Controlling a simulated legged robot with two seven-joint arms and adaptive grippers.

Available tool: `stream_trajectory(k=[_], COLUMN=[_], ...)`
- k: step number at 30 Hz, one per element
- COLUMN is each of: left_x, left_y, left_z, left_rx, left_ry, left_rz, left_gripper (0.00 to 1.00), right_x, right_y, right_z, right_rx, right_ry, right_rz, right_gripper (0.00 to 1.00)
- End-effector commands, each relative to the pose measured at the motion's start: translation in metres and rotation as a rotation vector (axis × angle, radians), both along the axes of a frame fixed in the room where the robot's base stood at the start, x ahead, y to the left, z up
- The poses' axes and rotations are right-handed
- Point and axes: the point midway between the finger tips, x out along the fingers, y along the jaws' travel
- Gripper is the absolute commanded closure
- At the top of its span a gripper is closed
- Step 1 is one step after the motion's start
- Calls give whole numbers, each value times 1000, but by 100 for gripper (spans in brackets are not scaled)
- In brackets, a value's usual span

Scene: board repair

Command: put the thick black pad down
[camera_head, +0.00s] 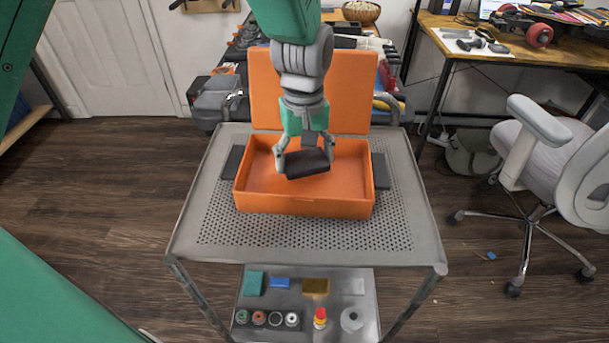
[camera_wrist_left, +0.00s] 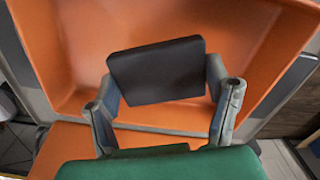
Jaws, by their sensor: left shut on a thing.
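The thick black pad (camera_head: 307,163) is a dark block held between the fingers of my left gripper (camera_head: 304,158). The gripper points down over the open orange case (camera_head: 300,205), with the pad over the case's inside. In the left wrist view the pad (camera_wrist_left: 157,71) sits between both fingers of my left gripper (camera_wrist_left: 163,97), with the orange case floor and walls (camera_wrist_left: 80,50) behind it. I cannot tell whether the pad touches the case floor. My right gripper does not show.
The case stands on a perforated grey cart top (camera_head: 300,235), its lid (camera_head: 345,90) raised at the back. Dark flat pieces lie beside the case at left (camera_head: 232,162) and right (camera_head: 381,171). A lower shelf (camera_head: 310,300) holds small blocks and spools. An office chair (camera_head: 545,150) stands at right.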

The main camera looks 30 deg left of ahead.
Motion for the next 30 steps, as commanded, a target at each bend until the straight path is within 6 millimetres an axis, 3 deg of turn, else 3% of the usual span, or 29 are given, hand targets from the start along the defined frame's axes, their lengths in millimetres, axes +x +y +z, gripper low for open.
stream_trajectory(k=[9,19,20,21,30], left_x=[0,0,0,0,0], left_y=[-1,0,0,0,0], left_z=[-39,-40,-41,-41,-40], left_rx=[0,0,1,0,0], left_ry=[-1,-3,-2,-3,-3], left_rz=[0,1,1,1,1], left_gripper=[69,69,25,11,8], right_x=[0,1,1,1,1], right_y=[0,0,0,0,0], right_z=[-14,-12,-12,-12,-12], right_rx=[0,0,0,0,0], right_ry=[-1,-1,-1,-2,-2], right_rz=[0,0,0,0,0], right_gripper=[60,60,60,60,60])
